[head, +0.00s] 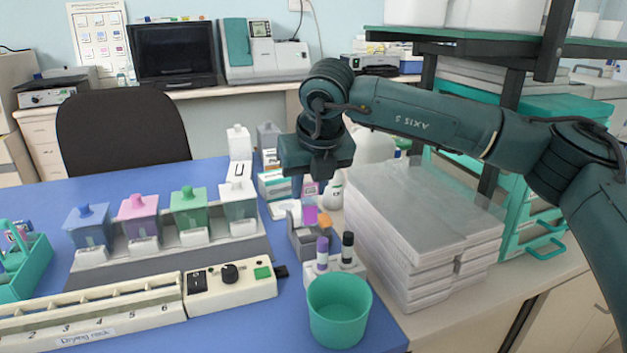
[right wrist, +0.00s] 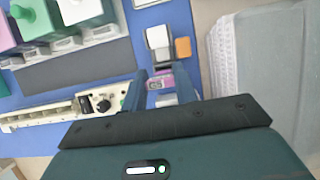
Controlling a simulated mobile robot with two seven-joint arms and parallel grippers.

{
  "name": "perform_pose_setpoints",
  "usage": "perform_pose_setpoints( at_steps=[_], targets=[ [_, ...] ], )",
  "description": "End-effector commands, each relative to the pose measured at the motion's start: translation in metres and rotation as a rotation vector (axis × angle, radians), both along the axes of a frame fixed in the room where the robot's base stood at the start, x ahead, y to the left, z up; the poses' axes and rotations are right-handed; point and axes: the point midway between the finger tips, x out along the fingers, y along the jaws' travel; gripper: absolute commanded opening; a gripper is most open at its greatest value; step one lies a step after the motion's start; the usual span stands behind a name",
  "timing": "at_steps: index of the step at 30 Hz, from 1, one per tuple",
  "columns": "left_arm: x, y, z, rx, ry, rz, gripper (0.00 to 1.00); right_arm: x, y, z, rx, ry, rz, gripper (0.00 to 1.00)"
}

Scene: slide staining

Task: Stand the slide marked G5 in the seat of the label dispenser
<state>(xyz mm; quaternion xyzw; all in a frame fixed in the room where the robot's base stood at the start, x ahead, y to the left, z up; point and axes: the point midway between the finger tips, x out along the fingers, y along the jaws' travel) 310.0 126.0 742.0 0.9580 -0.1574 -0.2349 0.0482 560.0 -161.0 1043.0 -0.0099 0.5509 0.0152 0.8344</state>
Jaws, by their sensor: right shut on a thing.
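My right gripper (head: 311,190) points down over the blue bench and is shut on a slide with pink and purple on it (head: 310,213). The slide hangs upright between the fingertips; it also shows in the right wrist view (right wrist: 158,82) between the two fingers. Its mark is too small to read. The grey label dispenser (head: 303,243), with an orange part at its right, is just below the slide in the head view. It also shows in the right wrist view (right wrist: 157,40), beyond the fingertips. I cannot tell whether slide and dispenser touch. My left gripper is not in view.
A holder with two marker pens (head: 345,265) and a green bin (head: 340,312) stand in front of the dispenser. Stacked grey trays (head: 405,225) rise close on the right. Staining jars (head: 190,212), a numbered rack (head: 90,312) and a teal slide carrier (head: 25,270) are left.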

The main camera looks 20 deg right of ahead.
Motion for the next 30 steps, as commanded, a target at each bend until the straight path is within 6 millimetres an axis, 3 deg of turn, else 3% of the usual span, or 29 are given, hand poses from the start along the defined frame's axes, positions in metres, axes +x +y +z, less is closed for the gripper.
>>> perform_pose_setpoints(
  at_steps=[21,30],
  targets=[
    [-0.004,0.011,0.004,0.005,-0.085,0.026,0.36,0.0,-0.001,-0.054,0.001,0.002,-0.003,0.06],
    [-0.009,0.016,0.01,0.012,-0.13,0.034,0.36,0.0,0.0,-0.063,0.001,0.0,-0.002,0.06]
  ],
)
